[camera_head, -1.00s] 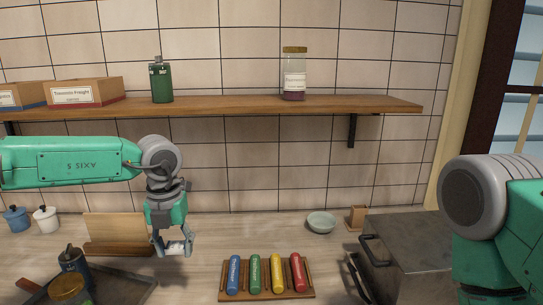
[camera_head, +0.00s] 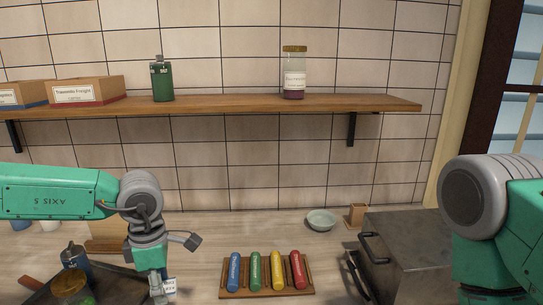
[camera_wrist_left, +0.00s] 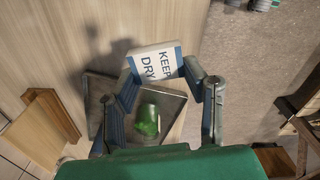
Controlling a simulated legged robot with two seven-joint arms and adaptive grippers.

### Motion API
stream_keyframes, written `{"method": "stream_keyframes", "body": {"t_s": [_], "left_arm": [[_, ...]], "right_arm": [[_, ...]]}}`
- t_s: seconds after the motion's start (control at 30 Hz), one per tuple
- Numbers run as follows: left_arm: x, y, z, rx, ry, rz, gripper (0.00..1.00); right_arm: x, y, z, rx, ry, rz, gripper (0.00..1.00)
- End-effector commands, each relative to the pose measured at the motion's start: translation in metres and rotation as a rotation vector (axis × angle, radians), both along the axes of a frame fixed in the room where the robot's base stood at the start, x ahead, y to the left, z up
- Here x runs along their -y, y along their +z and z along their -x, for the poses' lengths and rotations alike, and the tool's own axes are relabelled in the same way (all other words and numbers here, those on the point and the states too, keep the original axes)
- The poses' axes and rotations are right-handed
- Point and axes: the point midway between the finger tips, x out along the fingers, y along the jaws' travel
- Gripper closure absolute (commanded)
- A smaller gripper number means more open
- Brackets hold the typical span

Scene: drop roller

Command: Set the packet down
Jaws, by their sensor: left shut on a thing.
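My left gripper (camera_head: 158,293) hangs low at the left of the counter and points down. It is shut on a small white packet (camera_head: 169,286) with blue print. In the left wrist view the packet (camera_wrist_left: 155,63) reads "KEEP DRY" and sits between the two fingertips (camera_wrist_left: 167,78). A dark tray (camera_head: 124,288) lies on the counter beside and below the gripper. In the wrist view the tray (camera_wrist_left: 172,103) shows below the packet; I cannot tell whether they touch. My right arm shows at the right edge, but its gripper is out of view.
On the tray's left side stand a dark blue canister (camera_head: 75,258) and a gold-lidded jar (camera_head: 70,287). A wooden rack (camera_head: 266,293) holds several coloured rolls. A pale bowl (camera_head: 321,220) and a metal box (camera_head: 415,255) stand to the right. A shelf (camera_head: 230,105) runs above.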

Motion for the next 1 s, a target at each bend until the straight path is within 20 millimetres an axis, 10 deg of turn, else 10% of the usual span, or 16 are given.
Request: {"method": "stream_keyframes", "body": {"t_s": [0.6,0.83,1.0], "left_arm": [[-0.008,-0.039,0.091,0.002,-1.514,0.005,0.79],[-0.009,-0.045,0.116,0.003,-1.892,0.005,0.79],[-0.009,-0.081,0.114,0.002,-1.88,0.005,0.79]], "right_arm": [[0.0,0.0,0.0,0.0,0.0,0.0,0.28],[0.0,0.0,0.0,0.0,0.0,0.0,0.28],[0.0,-0.036,0.0,-0.001,0.0,0.0,0.28]]}}
